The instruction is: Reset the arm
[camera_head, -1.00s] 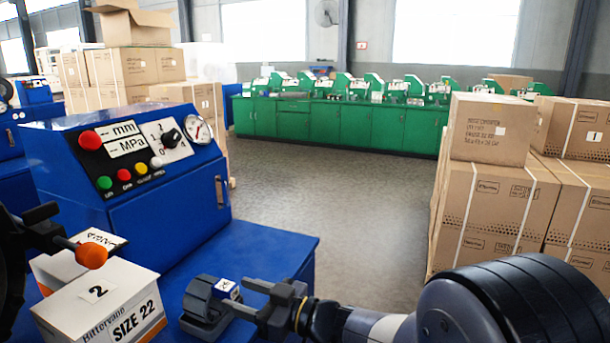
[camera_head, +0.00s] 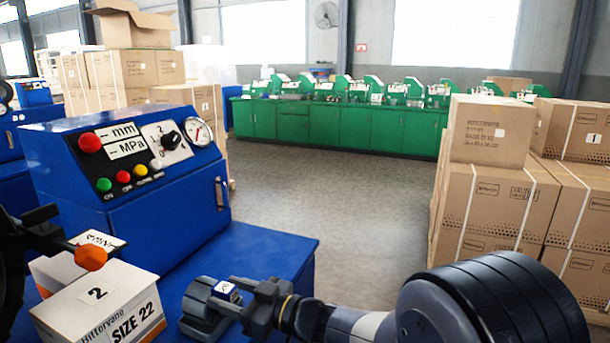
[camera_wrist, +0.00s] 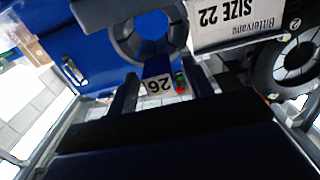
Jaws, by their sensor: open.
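My gripper (camera_head: 242,300) reaches in from the lower right in the head view, low over the blue table. Its jaws are open. A small blue block with a white label (camera_head: 227,287) is at the jaws, by a dark grey holder (camera_head: 196,302). In the wrist view the block's label reads 26 (camera_wrist: 158,86), and it shows between my two apart fingers. I cannot tell whether either finger touches it. A dark grey ring (camera_wrist: 124,38) lies just beyond the block in the wrist view.
A blue machine (camera_head: 130,215) with buttons and a gauge stands at left. A white box marked SIZE 22 (camera_head: 95,310) sits near an orange-tipped lever (camera_head: 90,257). Stacked cartons (camera_head: 495,200) stand at right. Green benches (camera_head: 340,125) line the back; floor between is clear.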

